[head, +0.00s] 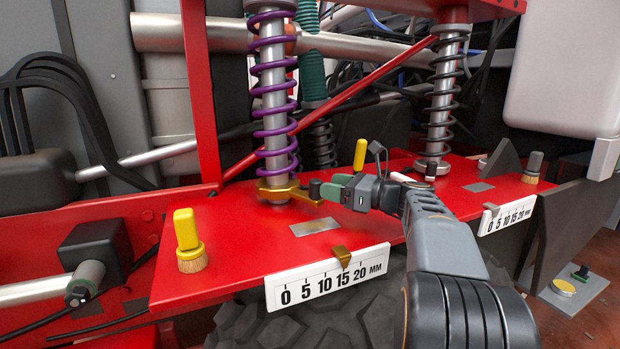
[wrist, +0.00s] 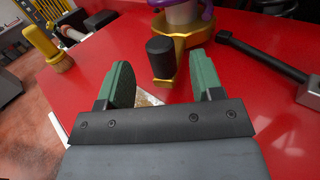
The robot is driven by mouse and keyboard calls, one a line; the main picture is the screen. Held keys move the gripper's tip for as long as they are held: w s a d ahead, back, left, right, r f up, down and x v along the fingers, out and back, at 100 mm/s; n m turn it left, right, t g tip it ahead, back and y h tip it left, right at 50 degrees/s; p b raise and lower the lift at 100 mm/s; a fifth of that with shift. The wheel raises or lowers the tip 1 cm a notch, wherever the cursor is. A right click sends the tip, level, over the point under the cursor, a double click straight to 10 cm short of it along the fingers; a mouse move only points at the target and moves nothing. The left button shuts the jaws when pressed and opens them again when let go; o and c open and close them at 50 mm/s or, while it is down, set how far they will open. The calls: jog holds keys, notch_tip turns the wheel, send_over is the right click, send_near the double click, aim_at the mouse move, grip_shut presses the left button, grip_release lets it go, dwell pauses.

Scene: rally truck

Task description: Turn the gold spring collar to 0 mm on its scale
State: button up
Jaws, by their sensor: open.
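The gold spring collar (head: 280,190) sits at the foot of the purple spring (head: 272,90) on the red plate. A gold arm reaches from it toward my gripper and carries an upright black knob (head: 314,188). The white scale (head: 303,287) on the plate's front edge reads 0 to 20 mm, left to right; its gold pointer (head: 341,256) stands at about 15. My gripper (head: 328,186) is open beside the knob. In the wrist view the knob (wrist: 160,60) appears between the two green fingers, apart from both; the collar (wrist: 182,45) is just beyond.
A red diagonal bar (head: 350,92) crosses behind. The front of the plate is mostly clear.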

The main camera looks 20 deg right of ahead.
aim_at(310, 182)
jog(key=p+x, duration=0.1)
jog(key=x, duration=0.5)
jog(key=shift+w+a, duration=0.15)
jog(key=shift+w, duration=0.1)
grip_shut()
dwell(0.4)
